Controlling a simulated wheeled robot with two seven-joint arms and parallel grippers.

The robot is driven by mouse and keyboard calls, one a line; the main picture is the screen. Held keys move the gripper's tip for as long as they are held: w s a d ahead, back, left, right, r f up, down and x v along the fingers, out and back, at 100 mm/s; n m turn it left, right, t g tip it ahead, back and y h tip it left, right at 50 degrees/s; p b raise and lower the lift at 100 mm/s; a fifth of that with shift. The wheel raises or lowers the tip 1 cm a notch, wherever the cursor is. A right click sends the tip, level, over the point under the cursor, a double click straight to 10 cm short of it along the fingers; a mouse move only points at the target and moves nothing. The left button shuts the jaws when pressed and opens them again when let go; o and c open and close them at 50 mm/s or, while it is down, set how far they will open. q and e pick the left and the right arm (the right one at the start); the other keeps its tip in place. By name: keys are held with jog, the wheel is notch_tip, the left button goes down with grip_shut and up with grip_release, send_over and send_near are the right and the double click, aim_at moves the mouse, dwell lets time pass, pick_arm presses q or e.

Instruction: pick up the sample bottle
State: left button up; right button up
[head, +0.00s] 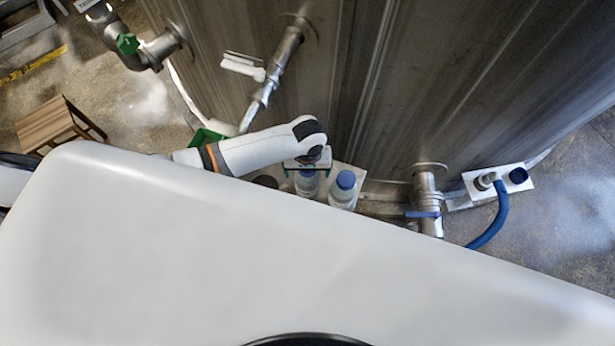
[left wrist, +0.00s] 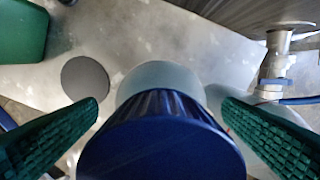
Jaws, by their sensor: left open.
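Two clear bottles with blue caps stand side by side on a light metal shelf (head: 355,170) beside the big steel tank in the head view. One bottle (head: 307,185) is under my left gripper (head: 307,165); the other bottle (head: 342,190) is just to its right. I cannot tell them apart by label. In the left wrist view a ribbed blue cap (left wrist: 160,145) fills the lower middle, with its pale bottle body behind it. My left gripper's green-padded fingers are open, one on each side of this cap. Whether they touch it is not clear. My right gripper is not in view.
A green box (left wrist: 22,30) and a dark round disc (left wrist: 85,80) are near the bottle. The steel tank (head: 400,80) rises behind. A valve pipe (head: 427,195) and a blue hose (head: 492,225) are to the right. A wooden stool (head: 45,122) stands at left.

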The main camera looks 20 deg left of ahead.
pick_arm(q)
jog(key=shift+r, duration=0.1)
jog(key=c, duration=1.8)
jog(key=shift+c, duration=0.2)
